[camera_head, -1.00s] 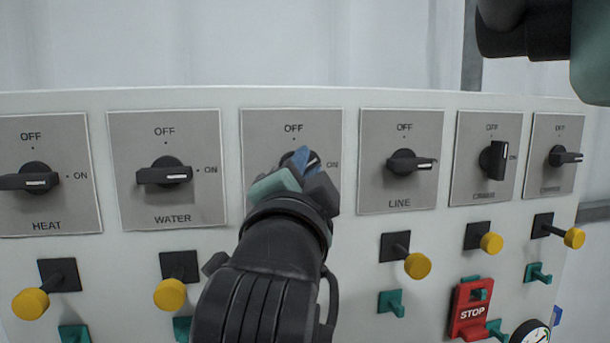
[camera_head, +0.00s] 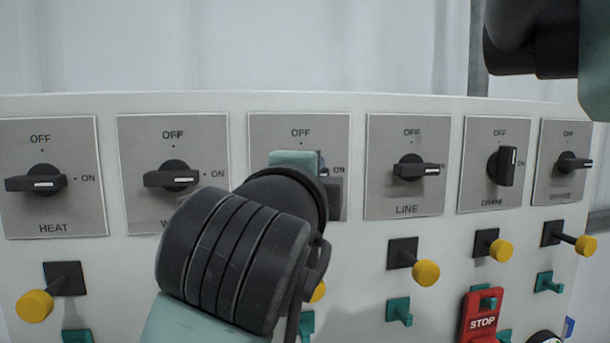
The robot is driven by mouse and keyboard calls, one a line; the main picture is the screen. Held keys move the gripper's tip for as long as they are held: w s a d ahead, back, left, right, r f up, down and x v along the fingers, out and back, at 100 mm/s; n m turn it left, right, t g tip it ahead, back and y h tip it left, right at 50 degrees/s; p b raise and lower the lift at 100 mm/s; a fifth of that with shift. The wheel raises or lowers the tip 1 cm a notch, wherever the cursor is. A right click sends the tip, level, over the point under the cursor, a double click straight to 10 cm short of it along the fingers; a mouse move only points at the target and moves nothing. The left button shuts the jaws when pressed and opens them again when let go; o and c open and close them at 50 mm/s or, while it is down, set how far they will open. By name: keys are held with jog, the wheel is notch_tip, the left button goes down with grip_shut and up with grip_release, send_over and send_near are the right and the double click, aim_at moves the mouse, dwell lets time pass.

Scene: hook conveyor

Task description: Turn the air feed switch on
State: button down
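The third switch plate (camera_head: 262,130) from the left shows OFF at its top and ON at its right edge. Its name label and its knob are hidden behind my gripper, so I cannot read that it is the air feed switch or see how its knob is turned. My gripper (camera_head: 306,170) is in front of the middle of this plate, where the knob would be. Its wrist covers most of the fingers, so I cannot tell whether they are open or shut on the knob.
Side by side are the HEAT (camera_head: 36,183), WATER (camera_head: 171,180), LINE (camera_head: 415,168) and CRANE (camera_head: 502,165) switches. The CRANE knob stands upright; the others lie sideways. Yellow knobs (camera_head: 426,273) and green hooks (camera_head: 399,311) stick out below, near a red STOP box (camera_head: 483,318).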

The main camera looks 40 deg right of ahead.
jog(key=shift+r, duration=0.1)
jog(key=c, duration=0.8)
grip_release()
jog(key=shift+w, duration=0.1)
jog(key=b+v, duration=0.1)
jog(key=v, duration=1.2)
